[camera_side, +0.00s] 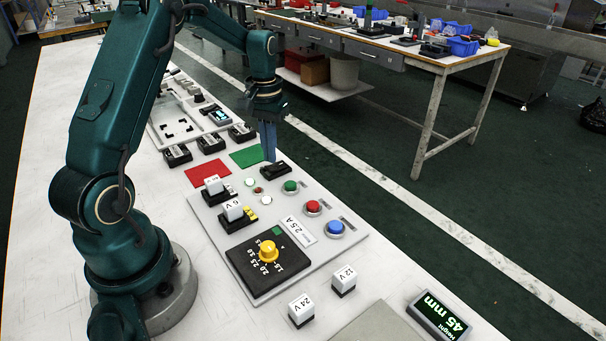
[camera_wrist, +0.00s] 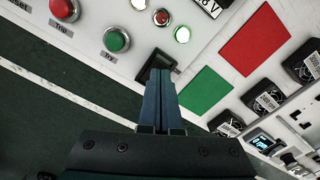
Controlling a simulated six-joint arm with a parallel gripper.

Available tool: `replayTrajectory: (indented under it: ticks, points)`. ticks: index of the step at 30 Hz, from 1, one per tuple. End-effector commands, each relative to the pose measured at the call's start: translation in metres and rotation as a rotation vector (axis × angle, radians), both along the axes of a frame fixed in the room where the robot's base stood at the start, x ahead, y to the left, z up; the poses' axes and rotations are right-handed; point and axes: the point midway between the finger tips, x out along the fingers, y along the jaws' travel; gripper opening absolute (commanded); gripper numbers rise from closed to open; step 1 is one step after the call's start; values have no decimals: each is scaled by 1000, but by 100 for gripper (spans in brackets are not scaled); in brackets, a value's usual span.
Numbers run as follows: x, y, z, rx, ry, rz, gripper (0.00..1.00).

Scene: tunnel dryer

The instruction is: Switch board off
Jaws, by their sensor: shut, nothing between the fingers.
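The board (camera_side: 290,262) is a light grey panel on the white table, in the middle of the side view. A black switch (camera_side: 275,170) sits at its far edge; its black housing also shows in the wrist view (camera_wrist: 158,60). My gripper (camera_side: 269,159) points down with blue fingers together and empty, its tips at the switch. In the wrist view the fingertips (camera_wrist: 162,71) overlap the switch housing and hide part of it. I cannot tell whether they touch it, nor which way the switch is set. Near the switch are two pale lamps and a small red lamp (camera_wrist: 161,17).
Green (camera_side: 290,187), red (camera_side: 312,207) and blue (camera_side: 336,228) buttons and a yellow knob (camera_side: 268,250) stand up from the board. Red (camera_side: 208,173) and green (camera_side: 247,156) patches lie behind it. White 12 V (camera_side: 344,280) and 24 V (camera_side: 301,310) blocks stand in front.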

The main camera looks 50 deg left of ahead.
Motion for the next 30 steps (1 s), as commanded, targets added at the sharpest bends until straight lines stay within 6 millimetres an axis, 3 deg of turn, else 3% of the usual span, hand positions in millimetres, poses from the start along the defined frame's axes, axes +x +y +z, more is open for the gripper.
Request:
replayTrajectory:
  ticks: [30]
  points:
    - [0, 0, -14, 0, 1, 0, 0]
